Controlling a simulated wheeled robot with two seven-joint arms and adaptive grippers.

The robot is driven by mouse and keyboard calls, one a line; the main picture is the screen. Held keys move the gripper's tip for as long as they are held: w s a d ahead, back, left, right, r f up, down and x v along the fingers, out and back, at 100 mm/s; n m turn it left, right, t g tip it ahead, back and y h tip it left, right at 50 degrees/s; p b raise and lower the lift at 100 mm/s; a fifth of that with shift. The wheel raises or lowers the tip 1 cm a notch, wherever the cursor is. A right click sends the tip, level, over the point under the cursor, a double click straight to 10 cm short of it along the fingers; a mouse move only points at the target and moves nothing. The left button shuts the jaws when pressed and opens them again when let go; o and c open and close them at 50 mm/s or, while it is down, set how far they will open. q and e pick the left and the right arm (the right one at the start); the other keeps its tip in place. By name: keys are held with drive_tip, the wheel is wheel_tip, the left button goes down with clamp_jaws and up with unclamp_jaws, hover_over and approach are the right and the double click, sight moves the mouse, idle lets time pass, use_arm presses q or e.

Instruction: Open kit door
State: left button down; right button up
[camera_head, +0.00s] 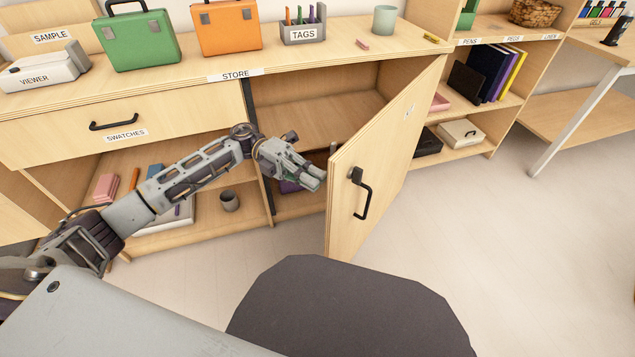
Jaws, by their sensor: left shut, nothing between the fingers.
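The kit door (388,150) is a pale wooden cabinet door under the STORE label (236,75). It stands wide open, swung out toward me, with its hinge side at the right of the cabinet opening. Its black handle (361,192) faces me. The cabinet (325,115) behind it shows a bare shelf; its lower part is partly hidden by my arm and the door. My left gripper (316,180) is shut and empty in front of the opening, just left of the door's free edge. My right gripper is out of view.
A green case (138,41), an orange case (227,27), a TAGS holder (303,32) and a cup (384,19) stand on the counter top. The SWATCHES drawer (120,122) is shut at left. Open shelves with books (487,75) lie right. The floor (490,240) at right is clear.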

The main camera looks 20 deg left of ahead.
use_arm(q)
drive_tip(key=shift+s+d, duration=0.25)
drive_tip(key=shift+d, duration=0.45)
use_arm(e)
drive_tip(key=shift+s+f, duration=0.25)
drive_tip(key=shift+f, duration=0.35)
use_arm(q)
drive_tip(key=shift+d, duration=0.1)
